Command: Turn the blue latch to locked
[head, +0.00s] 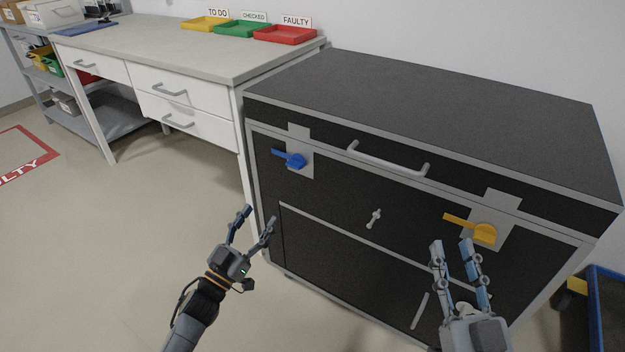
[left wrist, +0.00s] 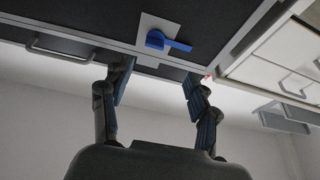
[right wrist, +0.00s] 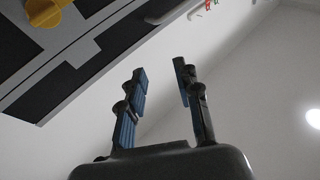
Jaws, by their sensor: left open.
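The blue latch (head: 296,161) is on a grey plate at the upper left of the black case's front (head: 340,185). Its handle points left, roughly level. In the left wrist view the blue latch (left wrist: 156,40) shows beyond the fingers, its handle pointing right. My left gripper (head: 260,214) is open and empty, below and left of the latch, apart from it. My right gripper (head: 451,242) is open and empty in front of the case, near the yellow latch (head: 484,233). Whether it touches the case is unclear.
The case has a lid handle (head: 390,162) and a small front knob (head: 374,218). A workbench (head: 190,55) with drawers stands to the left, carrying yellow, green and red trays (head: 285,34). A blue bin (head: 605,310) is at lower right.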

